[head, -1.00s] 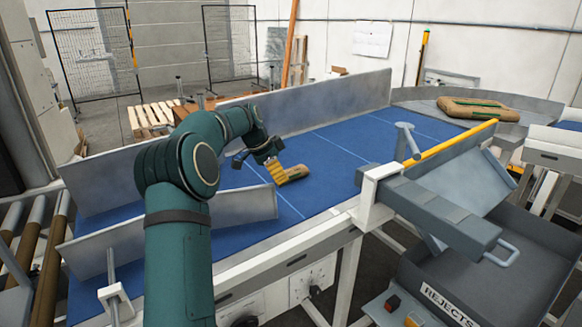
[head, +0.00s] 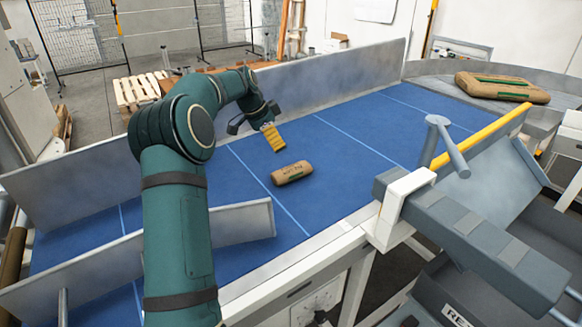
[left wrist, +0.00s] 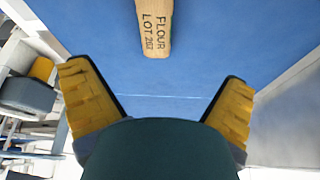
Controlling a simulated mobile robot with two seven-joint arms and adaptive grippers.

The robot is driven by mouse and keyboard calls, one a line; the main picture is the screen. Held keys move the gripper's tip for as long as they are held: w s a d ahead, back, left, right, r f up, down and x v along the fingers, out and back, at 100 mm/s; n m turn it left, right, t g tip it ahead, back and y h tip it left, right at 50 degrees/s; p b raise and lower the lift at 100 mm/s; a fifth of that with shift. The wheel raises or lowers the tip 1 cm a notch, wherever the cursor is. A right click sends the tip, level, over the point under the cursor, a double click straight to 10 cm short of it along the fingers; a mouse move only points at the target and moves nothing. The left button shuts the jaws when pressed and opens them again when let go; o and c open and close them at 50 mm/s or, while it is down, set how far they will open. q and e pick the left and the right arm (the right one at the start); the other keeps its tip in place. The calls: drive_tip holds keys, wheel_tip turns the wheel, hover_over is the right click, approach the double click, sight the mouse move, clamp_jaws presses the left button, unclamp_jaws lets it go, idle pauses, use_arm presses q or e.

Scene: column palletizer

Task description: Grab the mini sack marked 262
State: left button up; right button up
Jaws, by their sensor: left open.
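A small tan sack (head: 291,173) with green marks lies on the blue conveyor belt. In the left wrist view the sack (left wrist: 153,25) shows at the top, partly cut off, printed "FLOUR" and a "LOT" number starting with 2; its last digits are hard to read. My left gripper (head: 273,137) is open and empty above the belt, behind the sack and a little left of it. In the left wrist view its two yellow fingers are spread wide, and the sack lies beyond their tips. My right gripper is not in view.
Grey guide walls (head: 330,86) border the belt (head: 350,145). A short guide plate (head: 245,221) stands at the near left. A pusher (head: 450,225) and yellow rail (head: 480,135) stand at the right. A larger sack (head: 502,87) lies at the back right.

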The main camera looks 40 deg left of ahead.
sight(290, 168)
use_arm(q)
drive_tip(key=x, duration=0.8)
drive_tip(key=shift+d+f, duration=0.1)
drive_tip(key=shift+d, duration=0.05)
drive_tip(key=shift+x, duration=2.7)
drive_tip(key=shift+s+d, duration=0.2)
drive_tip(key=shift+d, duration=0.05)
drive_tip(key=c, duration=1.5)
